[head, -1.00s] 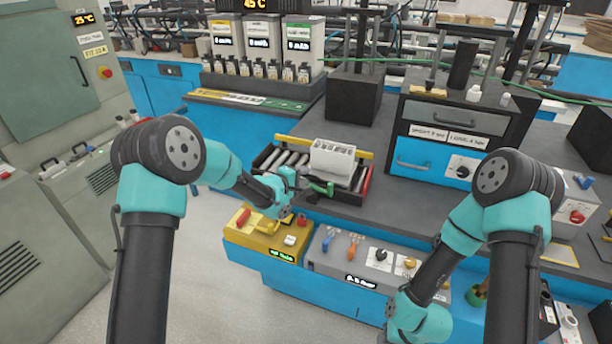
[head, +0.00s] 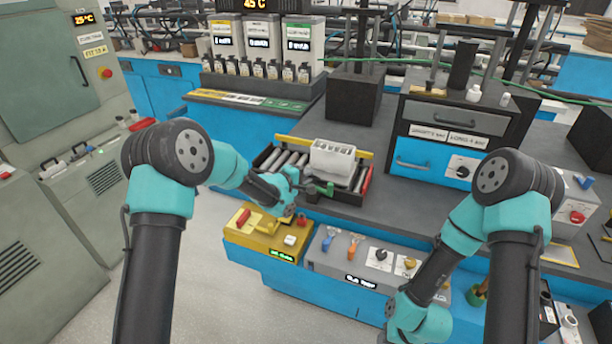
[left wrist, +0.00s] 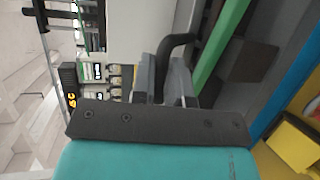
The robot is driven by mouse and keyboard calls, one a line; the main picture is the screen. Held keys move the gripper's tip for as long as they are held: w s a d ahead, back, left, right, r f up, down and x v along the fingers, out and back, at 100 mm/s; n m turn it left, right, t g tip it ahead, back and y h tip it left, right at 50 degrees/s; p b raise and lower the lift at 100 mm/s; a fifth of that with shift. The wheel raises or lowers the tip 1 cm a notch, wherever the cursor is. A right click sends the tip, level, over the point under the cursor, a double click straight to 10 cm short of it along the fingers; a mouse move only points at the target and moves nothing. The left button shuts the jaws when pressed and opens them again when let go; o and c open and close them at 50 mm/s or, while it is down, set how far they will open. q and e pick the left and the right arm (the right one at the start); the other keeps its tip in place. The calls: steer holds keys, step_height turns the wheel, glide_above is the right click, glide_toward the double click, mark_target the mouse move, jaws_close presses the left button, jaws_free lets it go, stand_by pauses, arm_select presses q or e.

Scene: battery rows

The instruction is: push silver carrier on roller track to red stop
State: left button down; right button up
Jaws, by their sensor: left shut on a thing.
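The silver carrier (head: 332,158), a pale grey block with openings in its top, sits upright on the roller track (head: 285,160). Bare rollers show on its left, and a few on its right. The red stop (head: 367,180) is at the track's right end, a short gap from the carrier. In the left wrist view, a dark curved finger (left wrist: 175,45) lies against a grey part. My right arm hangs at lower right; its fingers are not visible.
A yellow rail (head: 300,142) runs behind the track. A yellow box (head: 262,232) and a grey knob panel (head: 350,255) sit below it in front. A black-and-blue drawer unit (head: 425,150) stands to the right, with clear bench between.

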mark_target(318, 179)
arm_select(q)
steer(key=shift+d+r, duration=0.1)
steer(key=shift+r, duration=0.05)
steer(key=shift+s+d, duration=0.25)
steer(key=shift+d, duration=0.5)
steer(key=shift+s+d, duration=0.3)
steer(key=shift+d, duration=0.45)
steer(key=shift+s+d, duration=0.25)
steer(key=shift+d, duration=0.5)
steer(key=c, duration=1.3)
jaws_free()
steer(key=shift+o, duration=0.6)
steer(key=shift+d, duration=0.15)
steer(key=shift+s, duration=0.1)
steer(key=shift+s+a, duration=0.3)
steer(key=shift+a, duration=0.2)
steer(key=v, duration=1.6)
steer(key=shift+s, duration=0.2)
